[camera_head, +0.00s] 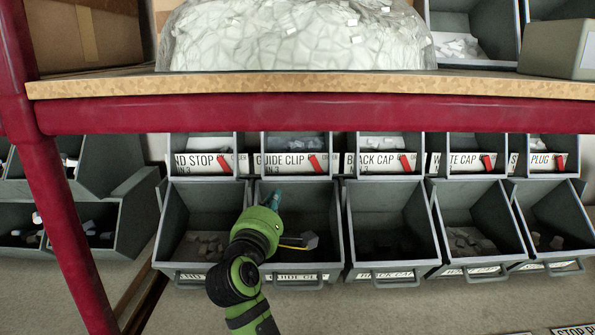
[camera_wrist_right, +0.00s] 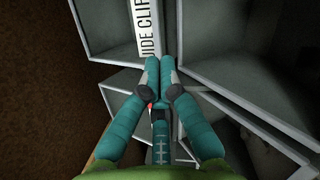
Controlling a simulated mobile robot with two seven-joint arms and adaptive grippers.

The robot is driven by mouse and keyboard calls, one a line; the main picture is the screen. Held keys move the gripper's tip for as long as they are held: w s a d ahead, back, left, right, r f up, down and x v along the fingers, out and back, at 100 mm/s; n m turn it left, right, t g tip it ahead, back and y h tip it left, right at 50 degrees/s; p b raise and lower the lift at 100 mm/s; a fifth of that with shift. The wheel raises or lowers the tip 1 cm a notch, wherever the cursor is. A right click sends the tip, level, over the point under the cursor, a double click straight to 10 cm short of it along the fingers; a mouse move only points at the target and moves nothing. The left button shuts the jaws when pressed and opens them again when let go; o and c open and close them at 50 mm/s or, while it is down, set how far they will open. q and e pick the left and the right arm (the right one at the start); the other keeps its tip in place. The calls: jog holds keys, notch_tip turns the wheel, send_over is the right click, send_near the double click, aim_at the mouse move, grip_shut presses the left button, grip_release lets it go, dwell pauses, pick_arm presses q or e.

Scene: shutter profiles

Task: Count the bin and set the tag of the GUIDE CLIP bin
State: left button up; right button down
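The upper GUIDE CLIP bin (camera_head: 292,141) sits in the back row, with a white label (camera_head: 285,164) on its front. A red tag (camera_head: 314,162) stands tilted at the label's right end. The lower GUIDE CLIP bin (camera_head: 333,225) is in front; a small grey piece (camera_head: 310,239) shows inside, and my arm hides part of it. My right gripper (camera_head: 276,195) is over the lower bin, below the label. In the wrist view its teal fingers (camera_wrist_right: 160,62) are together, near the label (camera_wrist_right: 147,28); nothing is visibly held. My left gripper is out of view.
A red shelf beam (camera_head: 300,112) crosses above the bins, and a red post (camera_head: 62,215) stands at the left. Neighbouring bins, such as the lower BLACK CAP bin (camera_head: 428,237), flank closely. A clear bag of pale parts (camera_head: 300,40) lies on the shelf above.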

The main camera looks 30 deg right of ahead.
aim_at(303, 163)
jog(key=p+x, duration=0.3)
jog(key=x, duration=0.7)
jog(key=shift+w+d+r, duration=0.1)
jog(key=shift+d+r, duration=0.1)
jog(key=shift+d, duration=0.1)
jog(key=shift+s+d+r+p, duration=0.35)
jog(key=shift+s+d+p, duration=0.2)
jog(key=shift+d, duration=0.1)
jog(key=shift+s+d+r+p, duration=0.35)
jog(key=shift+s+d+p, duration=0.1)
jog(key=shift+s+d, duration=0.15)
jog(key=shift+w, duration=0.1)
